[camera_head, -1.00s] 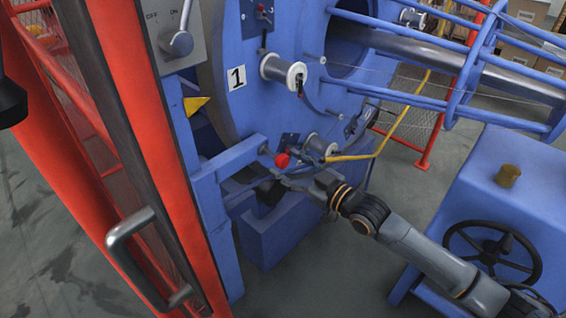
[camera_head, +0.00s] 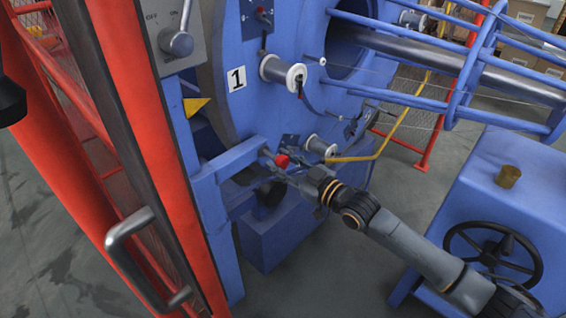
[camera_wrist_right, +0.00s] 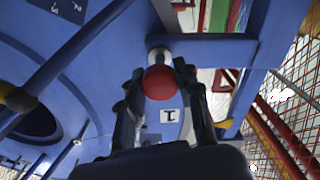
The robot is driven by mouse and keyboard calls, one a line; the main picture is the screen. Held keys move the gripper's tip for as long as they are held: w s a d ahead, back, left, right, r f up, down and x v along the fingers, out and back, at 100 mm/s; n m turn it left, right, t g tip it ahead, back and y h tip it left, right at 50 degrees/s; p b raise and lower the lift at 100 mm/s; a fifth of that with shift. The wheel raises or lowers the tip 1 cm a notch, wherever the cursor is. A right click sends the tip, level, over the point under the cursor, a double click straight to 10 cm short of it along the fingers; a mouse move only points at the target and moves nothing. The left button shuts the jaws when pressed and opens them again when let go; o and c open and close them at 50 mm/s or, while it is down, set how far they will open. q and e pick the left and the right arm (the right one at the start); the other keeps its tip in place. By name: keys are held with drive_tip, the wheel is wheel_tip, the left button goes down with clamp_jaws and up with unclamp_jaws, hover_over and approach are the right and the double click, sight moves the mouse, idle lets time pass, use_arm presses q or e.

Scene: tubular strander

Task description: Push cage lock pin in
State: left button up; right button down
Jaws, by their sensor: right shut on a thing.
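The cage lock pin (camera_head: 282,161) shows as a red knob at the end of a blue horizontal bar beside the big blue cage disc. In the right wrist view the red knob (camera_wrist_right: 160,83) sits between my right gripper's fingers, with a pale metal collar behind it at the blue bar. My right gripper (camera_head: 287,172) is at the knob, its fingers shut on it. How far the pin sits in its hole is hidden. My left gripper does not clearly show; only a dark part is at the left edge.
A red guard door frame (camera_head: 150,140) with a metal handle stands at the left. A switch panel (camera_head: 178,30) is above. The blue cage disc (camera_head: 290,40) carries wire spools. A blue box with a black handwheel (camera_head: 492,250) stands at the right, under my right arm.

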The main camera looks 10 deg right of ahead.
sight(274, 156)
drive_tip(key=x, duration=0.3)
drive_tip(key=shift+w+b, duration=0.1)
drive_tip(key=shift+b, duration=0.2)
drive_tip(key=shift+r, duration=0.1)
drive_tip(key=c, duration=1.3)
unclamp_jaws()
drive_tip(key=shift+c, duration=0.2)
drive_tip(key=o, duration=0.4)
drive_tip(key=shift+w+a, duration=0.1)
drive_tip(key=shift+a, duration=0.05)
use_arm(q)
drive_tip(key=shift+w+d+r, duration=0.15)
drive_tip(key=shift+w+r, duration=0.7)
drive_tip(key=shift+r, duration=0.1)
drive_tip(key=shift+s, duration=0.1)
use_arm(e)
drive_tip(key=shift+s, duration=0.25)
drive_tip(key=v, duration=1.1)
drive_tip(key=shift+s+d, duration=0.2)
drive_tip(key=shift+d, duration=0.1)
